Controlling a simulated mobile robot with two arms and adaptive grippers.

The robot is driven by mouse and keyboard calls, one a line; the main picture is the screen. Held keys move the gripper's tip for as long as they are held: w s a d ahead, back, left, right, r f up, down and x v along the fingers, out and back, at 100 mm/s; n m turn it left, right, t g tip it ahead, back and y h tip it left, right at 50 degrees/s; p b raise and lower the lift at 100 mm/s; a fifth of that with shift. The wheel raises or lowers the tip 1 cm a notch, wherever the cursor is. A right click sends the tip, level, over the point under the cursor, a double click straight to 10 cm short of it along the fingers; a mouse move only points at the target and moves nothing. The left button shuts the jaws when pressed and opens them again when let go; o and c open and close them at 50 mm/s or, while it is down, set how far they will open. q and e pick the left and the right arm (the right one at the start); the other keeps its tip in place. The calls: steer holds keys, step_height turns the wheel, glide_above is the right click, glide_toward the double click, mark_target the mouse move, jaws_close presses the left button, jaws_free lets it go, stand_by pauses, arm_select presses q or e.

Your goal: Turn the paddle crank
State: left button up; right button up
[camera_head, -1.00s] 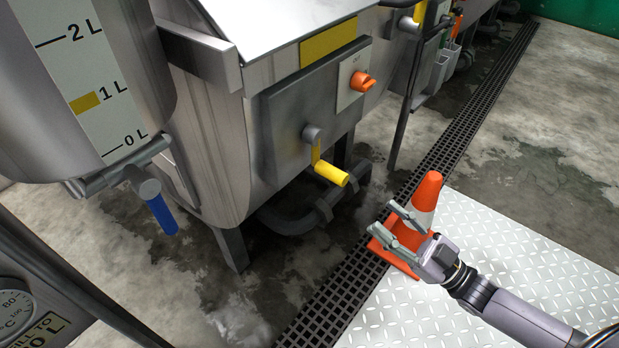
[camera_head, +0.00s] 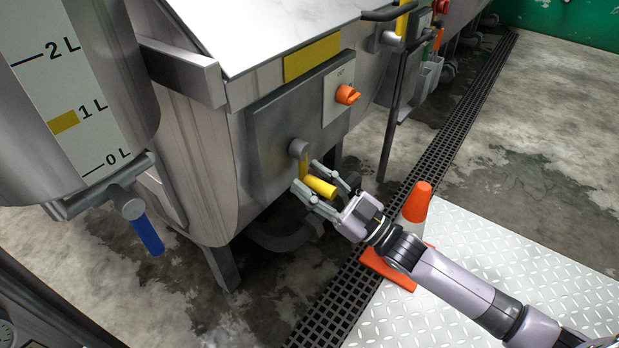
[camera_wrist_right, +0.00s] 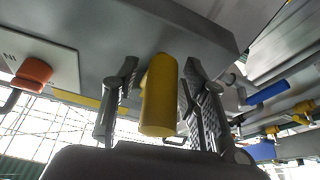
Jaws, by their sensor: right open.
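The paddle crank (camera_head: 319,186) has a yellow handle on a yellow arm that hangs from a grey hub (camera_head: 298,147) on the tank's front panel. My right gripper (camera_head: 326,185) is open at the handle, with one finger on either side of it. In the right wrist view the yellow handle (camera_wrist_right: 159,95) stands between the two open fingers (camera_wrist_right: 162,100), with a visible gap on the right side; contact on the left cannot be told. My left gripper is not in view.
An orange knob (camera_head: 347,94) sits on a white plate above the crank. A traffic cone (camera_head: 417,203) stands under my right arm. A blue-handled valve (camera_head: 147,234) hangs at left. A floor grate (camera_head: 440,150) runs beside the tank.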

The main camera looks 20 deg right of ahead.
steer(key=shift+w+a+r, duration=0.2)
steer(key=shift+w+a, duration=0.1)
jaws_close()
stand_by(0.5)
